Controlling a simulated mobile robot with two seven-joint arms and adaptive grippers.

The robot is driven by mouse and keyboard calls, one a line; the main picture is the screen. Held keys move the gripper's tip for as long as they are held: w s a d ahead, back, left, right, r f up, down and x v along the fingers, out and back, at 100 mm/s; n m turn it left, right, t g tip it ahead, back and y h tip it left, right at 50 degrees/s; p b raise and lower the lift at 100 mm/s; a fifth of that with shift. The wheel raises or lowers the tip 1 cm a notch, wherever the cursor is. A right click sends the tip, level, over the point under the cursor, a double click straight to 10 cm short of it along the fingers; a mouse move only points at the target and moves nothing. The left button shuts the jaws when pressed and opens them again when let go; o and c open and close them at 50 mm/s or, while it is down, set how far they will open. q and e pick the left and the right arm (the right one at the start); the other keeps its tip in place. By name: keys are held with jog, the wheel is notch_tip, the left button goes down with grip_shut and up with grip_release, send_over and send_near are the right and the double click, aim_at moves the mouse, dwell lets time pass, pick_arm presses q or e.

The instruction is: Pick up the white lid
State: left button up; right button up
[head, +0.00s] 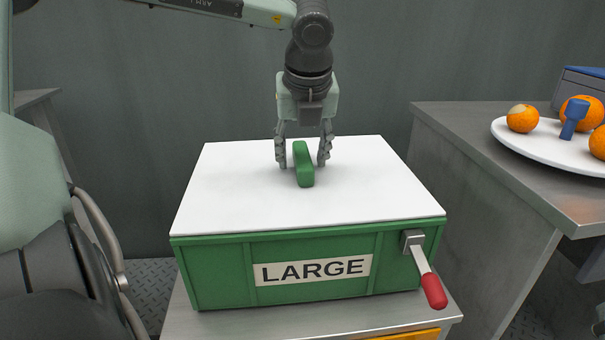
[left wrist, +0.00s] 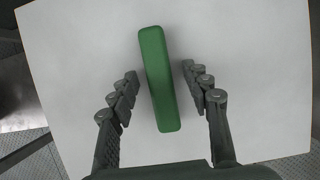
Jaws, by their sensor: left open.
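The white lid (head: 240,195) lies flat on top of a green box (head: 215,275) labelled LARGE. A green bar-shaped handle (head: 304,172) stands at the middle of the lid. My left gripper (head: 303,160) is open above the lid, with one finger on each side of the handle. In the left wrist view the green handle (left wrist: 160,80) lies between the two fingers, with a gap on both sides, and the white lid (left wrist: 255,70) fills most of the background. My right gripper is not in view.
The box stands on a metal table (head: 330,325). A lever with a red grip (head: 434,290) sticks out at the box's front right. At right, a grey counter (head: 470,135) bears a white plate (head: 545,150) with several oranges (head: 522,118) and a blue object (head: 573,118).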

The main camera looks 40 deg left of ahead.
pick_arm(q)
jog(key=shift+a+f, duration=0.1)
jog(key=shift+f, duration=0.1)
grip_shut()
jog(key=shift+w+r, duration=0.1)
dwell(0.4)
